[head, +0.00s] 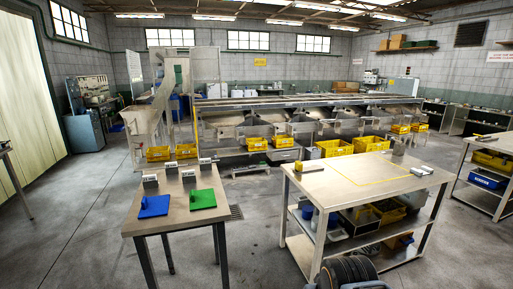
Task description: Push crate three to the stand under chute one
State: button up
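Yellow crates stand in a row beneath the chutes of the long sizer (230,105). One crate (157,153) is at the far left, with another crate (186,151) beside it. Two crates (256,144) sit near the middle, and larger ones (334,149) and (371,144) are right of them. Smaller crates (400,128) are at the right end. A low grey stand (262,167) is on the floor below the middle chutes. No crate or chute number is readable, so I cannot tell which is crate three or chute one. My gripper is not in view.
A table (165,218) with a blue mat (154,206), a green mat (202,199) and small blocks stands front left. A workbench (325,190) with a yellow-outlined area and loaded shelves stands front right. A dark round coil (348,271) is at the bottom edge. Floor is clear between tables.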

aim_at(258, 145)
jog(key=u, duration=1.95)
jog(key=i, duration=4.5)
jog(key=z, duration=2.25)
jog(key=i, duration=3.6)
jog(key=z, duration=0.45)
